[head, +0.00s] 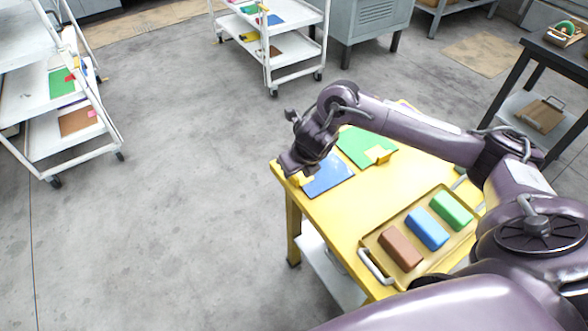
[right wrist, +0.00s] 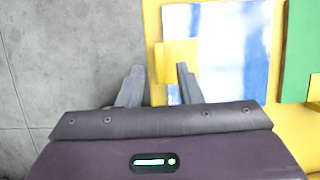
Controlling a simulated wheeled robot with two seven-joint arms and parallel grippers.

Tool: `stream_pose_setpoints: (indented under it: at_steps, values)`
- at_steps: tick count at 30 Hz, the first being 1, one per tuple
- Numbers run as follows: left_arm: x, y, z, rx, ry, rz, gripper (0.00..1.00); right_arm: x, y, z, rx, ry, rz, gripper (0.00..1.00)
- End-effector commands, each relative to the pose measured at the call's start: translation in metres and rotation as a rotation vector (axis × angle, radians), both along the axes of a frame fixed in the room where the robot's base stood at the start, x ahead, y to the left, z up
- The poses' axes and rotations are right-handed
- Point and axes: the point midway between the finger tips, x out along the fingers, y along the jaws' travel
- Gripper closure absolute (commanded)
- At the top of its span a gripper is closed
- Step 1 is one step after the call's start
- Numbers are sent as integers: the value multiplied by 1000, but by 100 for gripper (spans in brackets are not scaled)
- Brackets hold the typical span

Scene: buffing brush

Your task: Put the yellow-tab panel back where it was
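A blue panel (head: 328,176) lies flat at the left end of the yellow table (head: 345,216). Its yellow tab (right wrist: 177,62) is at its left edge; the panel looks blue and white from glare in the right wrist view (right wrist: 228,45). A green panel (head: 362,146), also with a yellow tab (head: 379,154), lies just behind it. My right gripper (right wrist: 160,75) is open over the table's left edge, beside the blue panel. Its right finger overlaps the tab in the picture, and its left finger is over the floor side. Contact cannot be told. My left gripper is not in view.
A tray (head: 371,243) with brown, blue and green blocks sits on the table's near part. White carts with panels stand at left (head: 48,108) and top centre (head: 290,70). A dark table (head: 559,58) stands at right. Floor left of the yellow table is clear.

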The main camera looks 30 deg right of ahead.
Motion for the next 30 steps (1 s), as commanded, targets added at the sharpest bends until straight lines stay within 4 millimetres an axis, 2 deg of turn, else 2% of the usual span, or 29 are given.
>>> stream_pose_setpoints:
  at_steps: [1,3,8,12,18,30]
  values:
    - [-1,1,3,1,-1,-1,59,-3,-1,14,-1,-5,1,68]
    - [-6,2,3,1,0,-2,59,-9,-1,29,-1,-6,3,68]
    - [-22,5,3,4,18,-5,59,-22,-2,59,-1,-5,1,68]
    - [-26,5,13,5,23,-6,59,-30,-3,80,-2,-4,1,68]
    - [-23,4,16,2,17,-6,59,-35,-3,87,-1,-1,0,68]
    - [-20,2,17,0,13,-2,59,-35,-3,86,0,-1,0,68]
